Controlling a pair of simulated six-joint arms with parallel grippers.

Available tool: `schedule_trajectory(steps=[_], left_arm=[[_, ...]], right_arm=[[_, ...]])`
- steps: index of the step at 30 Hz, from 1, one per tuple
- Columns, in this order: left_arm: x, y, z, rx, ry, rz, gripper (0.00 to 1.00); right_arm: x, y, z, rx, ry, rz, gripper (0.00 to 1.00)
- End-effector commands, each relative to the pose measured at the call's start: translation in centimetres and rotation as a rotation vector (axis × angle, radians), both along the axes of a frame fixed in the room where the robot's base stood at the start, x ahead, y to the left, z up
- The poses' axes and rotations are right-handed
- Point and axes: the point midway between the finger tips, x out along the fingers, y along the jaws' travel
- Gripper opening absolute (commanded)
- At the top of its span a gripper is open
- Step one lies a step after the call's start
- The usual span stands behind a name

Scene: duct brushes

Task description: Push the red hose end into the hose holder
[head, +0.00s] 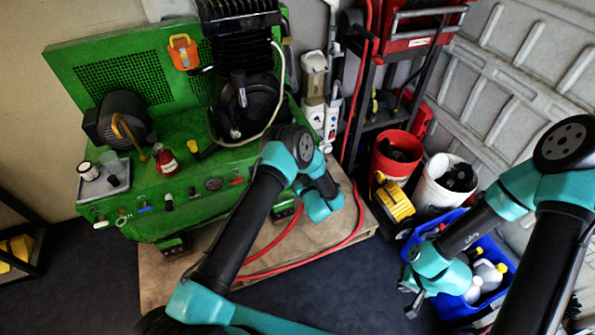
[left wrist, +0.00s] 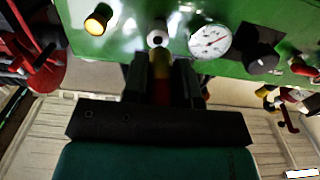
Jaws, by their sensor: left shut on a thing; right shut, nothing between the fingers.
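The red hose (head: 330,252) loops over the wooden pallet in front of the green machine in the head view. In the left wrist view, my left gripper (left wrist: 160,82) is shut on the hose end (left wrist: 160,65), whose yellowish tip points at the green panel. A pale round fitting (left wrist: 157,37) sits on the panel just beyond the tip; I cannot tell whether it is the hose holder or whether they touch. In the head view my left arm hides this spot. My right gripper (head: 411,292) is shut and empty, over the blue crate's left side.
The green machine (head: 180,205) carries a gauge (left wrist: 210,40), a black knob (left wrist: 262,60) and an amber light (left wrist: 97,20) near the left gripper. A blue crate (head: 497,244) with bottles, a yellow case (head: 395,203) and buckets stand at right. Dark floor lies in front.

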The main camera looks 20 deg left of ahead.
Motion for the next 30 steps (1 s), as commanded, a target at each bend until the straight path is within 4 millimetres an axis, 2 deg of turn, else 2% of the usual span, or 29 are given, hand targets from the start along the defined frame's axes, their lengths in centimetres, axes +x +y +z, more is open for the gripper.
schedule_trajectory(steps=[30], left_arm=[[-2.0,-1.5,0.0,0.001,0.001,-0.001,0.0]], right_arm=[[0.0,0.0,0.0,0.0,0.0,0.0,0.0]])
